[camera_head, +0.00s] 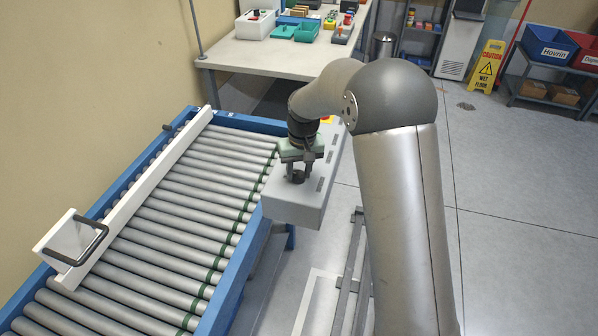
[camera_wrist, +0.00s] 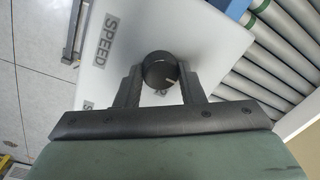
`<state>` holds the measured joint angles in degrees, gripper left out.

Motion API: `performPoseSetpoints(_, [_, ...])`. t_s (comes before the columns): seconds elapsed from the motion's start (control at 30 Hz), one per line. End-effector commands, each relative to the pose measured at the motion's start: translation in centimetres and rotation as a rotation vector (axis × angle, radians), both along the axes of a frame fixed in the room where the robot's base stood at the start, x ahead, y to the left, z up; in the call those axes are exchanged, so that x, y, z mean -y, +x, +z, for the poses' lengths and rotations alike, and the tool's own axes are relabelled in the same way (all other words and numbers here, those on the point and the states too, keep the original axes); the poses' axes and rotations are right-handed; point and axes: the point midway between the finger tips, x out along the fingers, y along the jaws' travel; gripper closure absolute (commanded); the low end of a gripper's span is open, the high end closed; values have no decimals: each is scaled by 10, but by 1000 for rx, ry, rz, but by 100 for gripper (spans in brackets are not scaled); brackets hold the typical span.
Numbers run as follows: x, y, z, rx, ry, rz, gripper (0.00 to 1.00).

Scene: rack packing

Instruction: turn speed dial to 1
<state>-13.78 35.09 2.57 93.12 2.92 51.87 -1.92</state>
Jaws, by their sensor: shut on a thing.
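The speed dial (camera_wrist: 160,72) is a round black knob with a light pointer line, set on a pale grey control box (camera_head: 293,203) beside the roller conveyor. In the wrist view a SPEED label (camera_wrist: 105,40) shows on the box panel (camera_wrist: 205,38). My gripper (camera_wrist: 160,85) is over the panel with one finger on each side of the dial, shut on it. In the head view my gripper (camera_head: 298,176) points down onto the near end of the box. The dial's number marks are hidden or too small to read.
The roller conveyor (camera_head: 170,215) with a blue frame lies left of the box. A white guide bar with a black handle (camera_head: 95,245) lies across it. A work table (camera_head: 265,55) with bins and parts stands behind. Open floor lies to the right.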

Motion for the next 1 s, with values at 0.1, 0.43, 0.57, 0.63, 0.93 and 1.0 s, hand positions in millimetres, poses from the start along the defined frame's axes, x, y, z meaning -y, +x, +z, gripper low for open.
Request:
performPoseSetpoints(0.1, [-1, 1, 1, 3, 2, 27, 88])
performPoseSetpoints(0.43, [-1, 1, 2, 3, 1, 47, 88])
performPoseSetpoints(0.57, [-1, 1, 2, 3, 1, 47, 88])
performPoseSetpoints(0.63, [-1, 1, 2, 3, 1, 47, 62])
performPoseSetpoints(0.93, [0, 0, 1, 1, 0, 46, 43])
performPoseSetpoints(1.0, [0, 0, 2, 1, 0, 45, 43])
